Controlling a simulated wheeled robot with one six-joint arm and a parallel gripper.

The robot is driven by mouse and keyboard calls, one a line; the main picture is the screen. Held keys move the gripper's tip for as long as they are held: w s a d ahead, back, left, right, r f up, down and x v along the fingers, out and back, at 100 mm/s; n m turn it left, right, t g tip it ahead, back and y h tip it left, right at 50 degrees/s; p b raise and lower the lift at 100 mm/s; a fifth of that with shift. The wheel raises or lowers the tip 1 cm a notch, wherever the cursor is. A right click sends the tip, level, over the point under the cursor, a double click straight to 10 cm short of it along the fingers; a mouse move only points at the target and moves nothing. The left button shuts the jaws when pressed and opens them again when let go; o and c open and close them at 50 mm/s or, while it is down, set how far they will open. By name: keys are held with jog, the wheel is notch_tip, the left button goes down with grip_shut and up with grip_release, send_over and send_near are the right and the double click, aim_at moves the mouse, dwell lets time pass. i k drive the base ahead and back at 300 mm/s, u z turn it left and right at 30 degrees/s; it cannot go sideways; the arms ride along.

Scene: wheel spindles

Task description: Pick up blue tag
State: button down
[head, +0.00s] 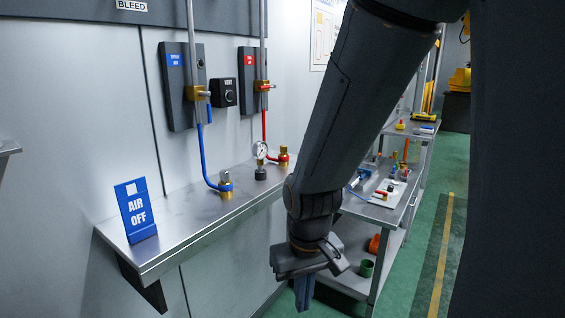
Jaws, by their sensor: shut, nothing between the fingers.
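A blue tag (136,211) with white "AIR OFF" lettering and a white square stands upright, leaning slightly, near the left end of the metal shelf (180,222). My gripper (303,300) hangs fingers down in front of the shelf's front edge, to the right of the tag and well apart from it. Its fingers are shut with nothing held. The fingertips are small and near the bottom edge of the view.
A blue hose (204,160) and a red hose (265,130) run down from wall valves to brass fittings on the shelf. A pressure gauge (260,150) stands between them. A metal cart (385,212) with small parts is behind my arm. Green floor lies at right.

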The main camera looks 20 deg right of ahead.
aim_at(137, 213)
jog(key=u, duration=0.4)
jog(key=i, duration=0.8)
jog(key=u, duration=1.85)
